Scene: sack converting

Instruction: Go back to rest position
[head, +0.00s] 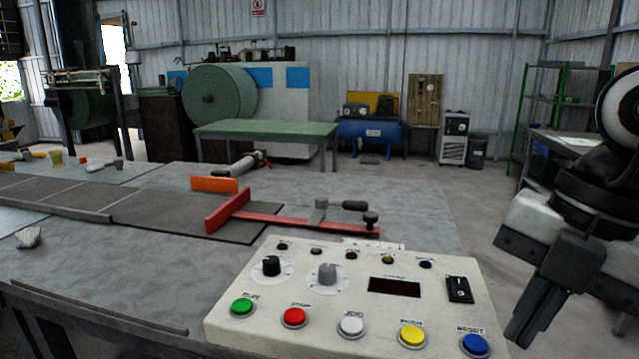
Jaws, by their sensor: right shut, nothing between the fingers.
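My right gripper (537,318) is at the right side of the head view, fingers pointing down and together, with nothing between them. It hangs just right of the control panel (335,277), near the blue button (475,344), and appears apart from it. My left gripper is not in view. The panel is a cream box with green, red, white, yellow and blue buttons along its front, two knobs, a dark display (394,287) and a black switch (459,289).
The grey worktable (400,205) carries a red clamp-like frame (290,219), an orange block (214,184) and a dark mat (170,212). A green table (265,129), a large green roll (220,95) and a blue compressor (368,133) stand behind. Floor shows between worktable and right-hand bench.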

